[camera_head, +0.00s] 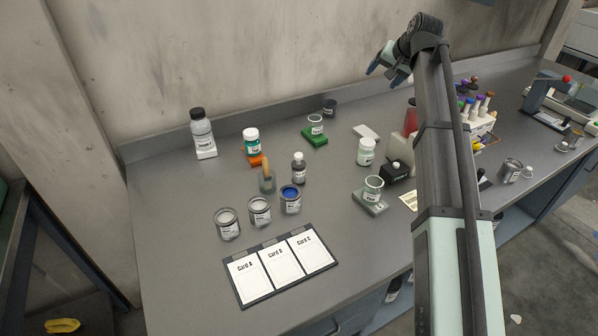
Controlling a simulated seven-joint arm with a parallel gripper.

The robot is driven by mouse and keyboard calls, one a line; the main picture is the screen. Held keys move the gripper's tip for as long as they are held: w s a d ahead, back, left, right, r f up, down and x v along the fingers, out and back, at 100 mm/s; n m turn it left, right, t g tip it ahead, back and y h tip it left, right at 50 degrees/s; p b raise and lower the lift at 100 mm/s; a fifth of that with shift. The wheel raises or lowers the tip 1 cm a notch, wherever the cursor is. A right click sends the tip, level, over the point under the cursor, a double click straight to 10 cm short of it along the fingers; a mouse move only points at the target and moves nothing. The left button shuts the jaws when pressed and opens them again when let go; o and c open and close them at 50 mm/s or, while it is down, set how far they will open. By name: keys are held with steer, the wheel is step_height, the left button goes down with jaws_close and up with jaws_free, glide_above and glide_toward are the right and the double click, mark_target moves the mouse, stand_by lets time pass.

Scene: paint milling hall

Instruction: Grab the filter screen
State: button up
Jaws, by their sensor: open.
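I cannot make out a filter screen for certain in the head view. A small pale flat piece (366,131) lies on the bench near the back, but its surface is too small to identify. My gripper (386,72) is raised above the back of the bench, in front of the wall. Its dark fingers are apart, with nothing seen between them. My arm rises through the right of the picture and hides part of the bench behind it.
A card board (280,266) lies in front. Several bottles and jars stand behind, including a white jar (366,151). A rack of coloured-cap tubes (480,116) stands right. The bench's left front is clear.

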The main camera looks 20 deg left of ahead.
steer(key=s+a+f+n+g+h, duration=0.1)
steer(key=s+a+f+n+g, duration=0.15)
steer(key=s+a, duration=0.3)
steer(key=s+a+f+n+g+h, duration=0.1)
steer(key=s+a+f+n, duration=0.3)
steer(key=a, duration=0.3)
steer(key=n+g+h, duration=0.3)
steer(key=n, duration=0.3)
glide_above(298, 155)
steer(key=shift+t, duration=0.25)
step_height(298, 155, down, 4)
steer(key=shift+w+f, duration=0.1)
steer(key=shift+f, duration=0.25)
step_height(298, 155, down, 7)
steer(key=shift+f, duration=3.15)
steer(key=c, duration=1.3)
steer(key=shift+o, duration=0.2)
steer(key=shift+r, duration=0.1)
